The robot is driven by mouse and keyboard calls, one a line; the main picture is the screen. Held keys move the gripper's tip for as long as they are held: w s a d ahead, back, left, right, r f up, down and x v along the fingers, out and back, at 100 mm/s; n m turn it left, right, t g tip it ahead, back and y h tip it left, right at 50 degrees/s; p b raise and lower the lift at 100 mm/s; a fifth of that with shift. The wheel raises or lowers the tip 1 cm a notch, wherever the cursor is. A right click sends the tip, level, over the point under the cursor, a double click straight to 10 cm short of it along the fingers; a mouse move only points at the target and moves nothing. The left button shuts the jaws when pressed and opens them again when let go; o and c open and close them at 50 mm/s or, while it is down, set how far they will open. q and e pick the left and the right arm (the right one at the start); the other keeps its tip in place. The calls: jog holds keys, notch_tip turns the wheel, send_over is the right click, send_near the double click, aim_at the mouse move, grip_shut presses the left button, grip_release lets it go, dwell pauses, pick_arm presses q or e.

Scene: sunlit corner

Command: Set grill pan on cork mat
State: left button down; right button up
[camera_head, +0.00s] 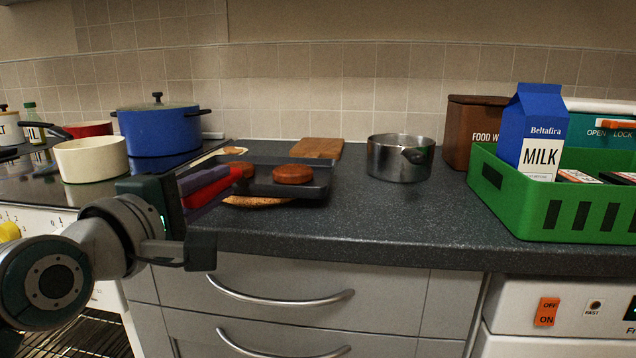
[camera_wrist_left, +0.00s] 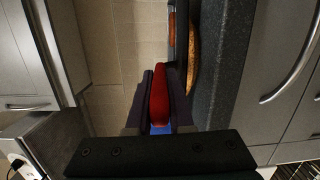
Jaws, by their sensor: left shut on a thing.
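The dark square grill pan (camera_head: 263,182) is over the counter at centre left, with its red handle (camera_head: 208,192) pointing left toward me. My left gripper (camera_head: 207,188) is shut on that handle, which also shows between its fingers in the left wrist view (camera_wrist_left: 160,98). A brown round patty-like piece (camera_head: 293,173) lies in the pan. The cork mat (camera_head: 258,201) shows as a thin tan edge under the pan, and as a curved tan edge in the wrist view (camera_wrist_left: 194,62). The pan hides most of the mat; I cannot tell whether they touch. My right gripper is not in view.
A steel pot (camera_head: 399,158) stands right of the pan, and a wooden board (camera_head: 310,148) lies behind it. A blue pot (camera_head: 158,132) and cream saucepan (camera_head: 91,160) are on the left. A green crate (camera_head: 553,207) stands at right. The counter's front middle is clear.

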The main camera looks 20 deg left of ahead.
pick_arm(q)
jog(key=c, duration=1.2)
grip_release()
jog(key=shift+f, duration=0.15)
jog(key=shift+c, duration=0.2)
jog(key=o, duration=0.4)
